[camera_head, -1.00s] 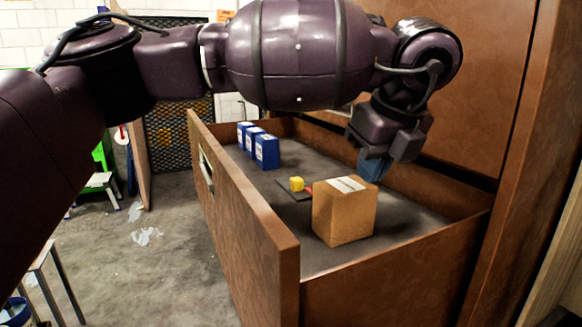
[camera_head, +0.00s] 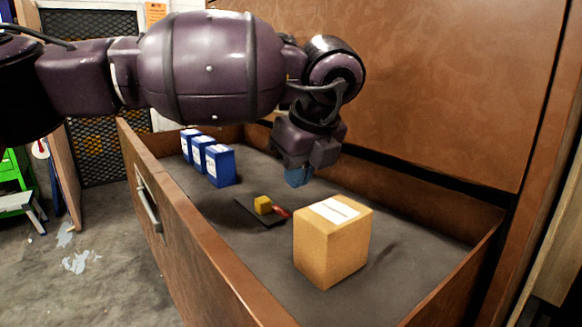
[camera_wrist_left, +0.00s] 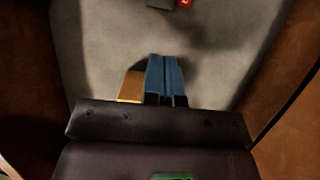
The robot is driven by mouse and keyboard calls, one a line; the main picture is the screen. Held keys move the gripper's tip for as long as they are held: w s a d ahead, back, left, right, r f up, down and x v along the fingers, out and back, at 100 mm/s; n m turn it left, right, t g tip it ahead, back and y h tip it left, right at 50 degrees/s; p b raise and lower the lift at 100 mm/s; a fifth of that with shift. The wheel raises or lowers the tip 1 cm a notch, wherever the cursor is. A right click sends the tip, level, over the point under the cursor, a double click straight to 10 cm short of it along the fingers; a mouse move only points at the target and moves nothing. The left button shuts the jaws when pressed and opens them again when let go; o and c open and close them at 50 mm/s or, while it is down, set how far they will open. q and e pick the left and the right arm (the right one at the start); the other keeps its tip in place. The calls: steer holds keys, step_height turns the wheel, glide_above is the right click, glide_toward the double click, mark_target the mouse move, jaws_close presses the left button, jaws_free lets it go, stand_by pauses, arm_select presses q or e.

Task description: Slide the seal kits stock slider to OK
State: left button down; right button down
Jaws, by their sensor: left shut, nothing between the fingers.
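The stock slider is a dark flat plate (camera_head: 256,213) with a yellow block (camera_head: 263,205) on it and a red part (camera_head: 281,211) at its right end. It lies on the floor of the open brown drawer. In the left wrist view a corner of the dark plate (camera_wrist_left: 160,3) and a bit of red show at the top edge. My left gripper (camera_head: 297,180) has blue fingers, is shut and empty, and hangs over the drawer behind and right of the slider, apart from it. The blue fingers also show in the wrist view (camera_wrist_left: 164,80). My right gripper is not in view.
A cardboard box (camera_head: 333,245) with a white label stands in the drawer in front of the slider. Several blue boxes (camera_head: 220,165) stand in a row at the back left. The drawer's front wall (camera_head: 190,220) has a metal handle (camera_head: 148,205). Grey drawer floor is free around the slider.

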mark_target(263, 206)
arm_select(q)
steer(key=p+x, duration=0.1)
steer(key=x, duration=0.6)
steer(key=shift+w+a+f, duration=0.15)
steer(key=shift+f, duration=0.1)
steer(key=shift+w+a+r+p, duration=0.15)
steer(key=shift+w+a, duration=0.15)
steer(key=shift+w, duration=0.2)
steer(key=shift+w+a+f+p, duration=0.15)
steer(key=shift+w+a, duration=0.2)
steer(key=shift+w, duration=0.2)
steer(key=shift+w+a+r, duration=0.1)
steer(key=shift+w+a, duration=0.25)
steer(key=shift+w, duration=0.3)
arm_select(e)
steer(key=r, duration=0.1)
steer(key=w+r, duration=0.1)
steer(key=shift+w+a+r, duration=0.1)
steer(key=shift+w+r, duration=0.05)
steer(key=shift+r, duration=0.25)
arm_select(q)
steer(key=shift+a, duration=0.1)
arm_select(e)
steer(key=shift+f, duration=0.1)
